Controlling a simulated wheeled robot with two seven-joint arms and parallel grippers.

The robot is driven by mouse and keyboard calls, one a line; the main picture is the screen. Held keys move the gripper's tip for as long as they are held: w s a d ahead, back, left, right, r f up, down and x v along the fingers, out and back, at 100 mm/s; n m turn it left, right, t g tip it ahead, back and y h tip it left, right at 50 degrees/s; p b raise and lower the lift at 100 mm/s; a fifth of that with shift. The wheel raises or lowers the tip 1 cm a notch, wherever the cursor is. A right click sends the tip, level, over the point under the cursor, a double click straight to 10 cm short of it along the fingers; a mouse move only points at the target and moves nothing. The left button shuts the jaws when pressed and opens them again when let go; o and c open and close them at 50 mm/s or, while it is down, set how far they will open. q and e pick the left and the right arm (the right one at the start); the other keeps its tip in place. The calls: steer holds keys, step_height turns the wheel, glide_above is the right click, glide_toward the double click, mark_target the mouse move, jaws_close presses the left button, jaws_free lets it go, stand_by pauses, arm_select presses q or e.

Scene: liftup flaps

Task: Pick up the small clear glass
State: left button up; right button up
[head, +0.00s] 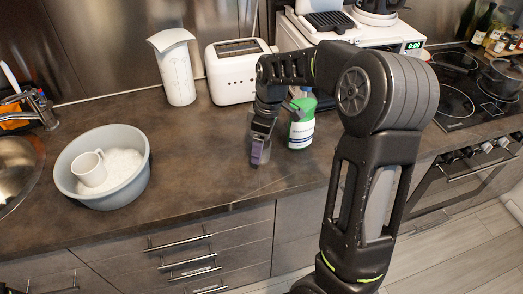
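I cannot make out a small clear glass for certain in the head view; the gripper and forearm hide part of the counter around them. My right arm comes in from the lower right and bends over the counter (190,170). My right gripper (260,152) points down just above or at the countertop, left of a green and white bottle (301,122). Its fingers are seen from the side, so I cannot tell whether they are open or hold anything. My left gripper is not in view.
A grey basin (137,181) with a white mug (90,168) stands at left, near the sink (18,165). A white paper-towel holder (175,68), a toaster (232,72) and a white oven (385,38) line the back. The stove (455,100) is at right. The middle-left counter is clear.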

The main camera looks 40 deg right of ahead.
steer(key=shift+c, duration=0.3)
steer(key=c, duration=1.4)
steer(key=shift+r, duration=0.1)
steer(key=shift+c, duration=0.2)
step_height(320, 180, up, 10)
steer(key=shift+f+b, duration=0.1)
steer(key=shift+b, duration=0.4)
steer(key=shift+a, duration=0.1)
